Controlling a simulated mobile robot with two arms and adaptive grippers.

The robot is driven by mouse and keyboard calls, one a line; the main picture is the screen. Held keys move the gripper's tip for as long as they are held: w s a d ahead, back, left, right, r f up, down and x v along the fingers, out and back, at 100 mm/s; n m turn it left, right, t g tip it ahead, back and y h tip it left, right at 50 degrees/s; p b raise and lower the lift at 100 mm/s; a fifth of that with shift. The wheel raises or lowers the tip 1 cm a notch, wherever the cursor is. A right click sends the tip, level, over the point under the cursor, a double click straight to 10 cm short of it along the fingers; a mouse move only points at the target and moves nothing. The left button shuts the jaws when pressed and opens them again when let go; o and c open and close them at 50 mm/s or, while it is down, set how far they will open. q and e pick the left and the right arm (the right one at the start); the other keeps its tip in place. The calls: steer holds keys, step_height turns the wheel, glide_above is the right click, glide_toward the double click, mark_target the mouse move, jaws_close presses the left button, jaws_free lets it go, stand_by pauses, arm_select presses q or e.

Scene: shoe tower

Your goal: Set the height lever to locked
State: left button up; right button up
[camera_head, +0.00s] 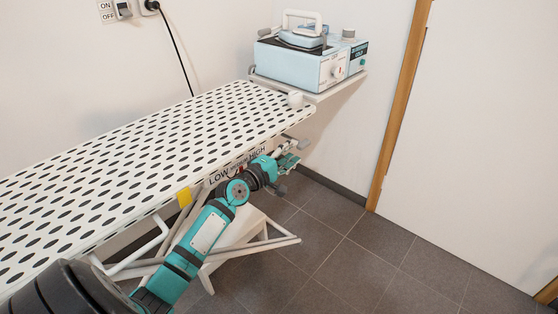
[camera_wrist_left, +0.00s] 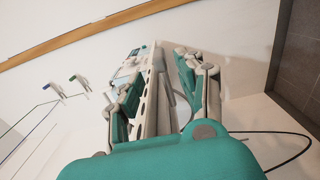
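The ironing board (camera_head: 100,152) has a white cover with black dots. A LOW, MEDIUM, HIGH label (camera_head: 238,166) runs along its front edge near the right end. My left gripper (camera_head: 290,161) is beside that edge, just right of the label and under the board's end. In the left wrist view the fingers of my left gripper (camera_wrist_left: 168,88) stand apart, with a pale grey part between and beyond them. I cannot clearly pick out the height lever or its setting; the gripper and arm cover part of that area. My right gripper is in neither view.
A light blue steam station (camera_head: 298,62) with an iron rests on a shelf at the board's right end. White legs (camera_head: 265,243) stand below. Tiled floor (camera_head: 370,265) is clear at right.

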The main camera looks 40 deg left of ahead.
arm_select(q)
steer(key=s, duration=0.5)
steer(key=shift+s+a, duration=0.2)
steer(key=shift+s, duration=0.2)
